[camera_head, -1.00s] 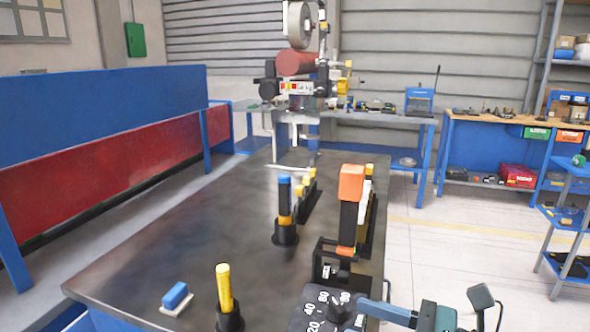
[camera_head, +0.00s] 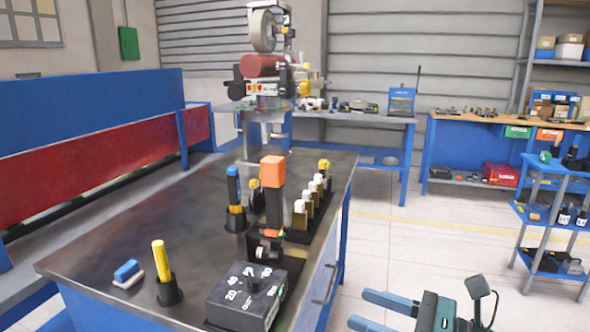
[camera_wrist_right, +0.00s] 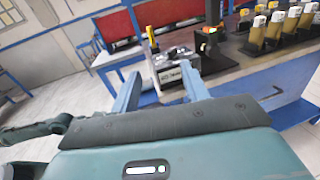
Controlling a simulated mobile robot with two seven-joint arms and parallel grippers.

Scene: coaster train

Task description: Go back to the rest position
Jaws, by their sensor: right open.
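My right gripper (camera_head: 360,308) is at the lower right of the head view, beyond the right edge of the dark worktable (camera_head: 205,205), over the floor. Its two blue fingers are apart with nothing between them. The fingers also show in the right wrist view (camera_wrist_right: 161,75), open and empty, with the table beyond them. A grey box with a numbered dial (camera_head: 232,308) sits at the table's near right corner, apart from the gripper. My left gripper is not in view.
An orange-topped black post (camera_head: 272,168), a blue-topped holder (camera_head: 233,185), a yellow rod (camera_head: 161,262) and a blue block (camera_head: 126,270) stand on the table. A blue shelf cart (camera_head: 548,215) is at right. The floor between is clear.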

